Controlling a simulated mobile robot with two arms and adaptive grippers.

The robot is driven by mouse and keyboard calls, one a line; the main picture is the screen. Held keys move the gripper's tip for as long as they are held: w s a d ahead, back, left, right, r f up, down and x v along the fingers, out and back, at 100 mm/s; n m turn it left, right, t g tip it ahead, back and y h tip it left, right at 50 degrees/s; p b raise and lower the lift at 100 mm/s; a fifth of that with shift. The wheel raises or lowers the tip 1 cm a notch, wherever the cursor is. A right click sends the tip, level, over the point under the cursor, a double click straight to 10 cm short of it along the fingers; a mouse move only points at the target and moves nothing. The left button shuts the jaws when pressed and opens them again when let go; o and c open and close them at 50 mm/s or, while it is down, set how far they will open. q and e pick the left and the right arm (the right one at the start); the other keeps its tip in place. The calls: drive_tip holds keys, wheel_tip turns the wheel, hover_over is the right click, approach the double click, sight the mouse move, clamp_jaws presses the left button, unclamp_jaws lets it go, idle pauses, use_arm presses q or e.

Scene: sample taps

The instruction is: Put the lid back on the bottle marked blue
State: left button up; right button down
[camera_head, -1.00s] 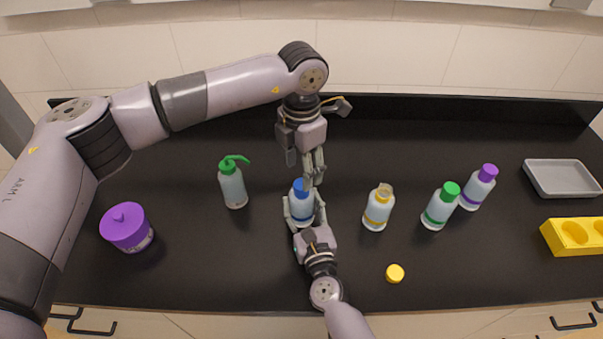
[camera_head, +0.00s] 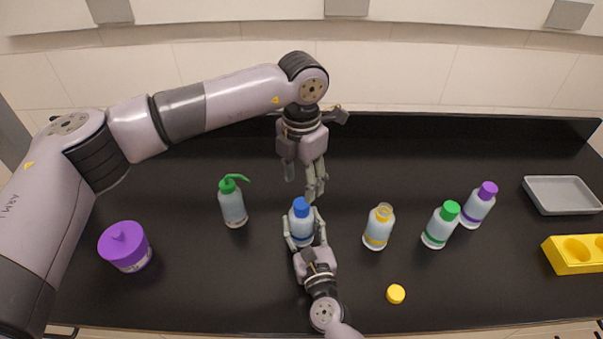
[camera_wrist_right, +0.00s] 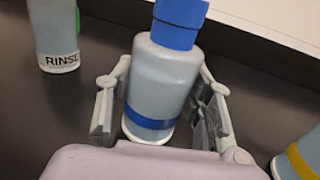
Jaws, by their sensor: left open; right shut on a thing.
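The bottle marked blue (camera_head: 302,228) stands upright on the black bench, with a blue band around its lower body. The blue lid (camera_head: 301,207) sits on its neck. In the right wrist view the bottle (camera_wrist_right: 162,85) is between my right fingers and the blue lid (camera_wrist_right: 180,22) is on top, its upper edge cut off. My right gripper (camera_head: 304,238) is shut on the bottle from the front. My left gripper (camera_head: 305,187) is open and empty, pointing down just behind and above the lid, apart from it.
A rinse bottle (camera_head: 232,206) stands left, a purple-lidded jar (camera_head: 126,249) farther left. An open yellow-banded bottle (camera_head: 378,229) stands right, its yellow cap (camera_head: 396,294) in front. Green-capped (camera_head: 440,227) and purple-capped (camera_head: 476,208) bottles, a grey tray (camera_head: 536,198) and yellow rack (camera_head: 565,266) are farther right.

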sight(301, 203)
use_arm(q)
wheel_tip(301, 203, down, 7)
drive_tip(key=shift+r, duration=0.2)
drive_tip(key=shift+c, duration=0.3)
clamp_jaws()
idle(0.4)
drive_tip(key=shift+o, duration=0.9)
unclamp_jaws()
wheel_tip(301, 203, up, 12)
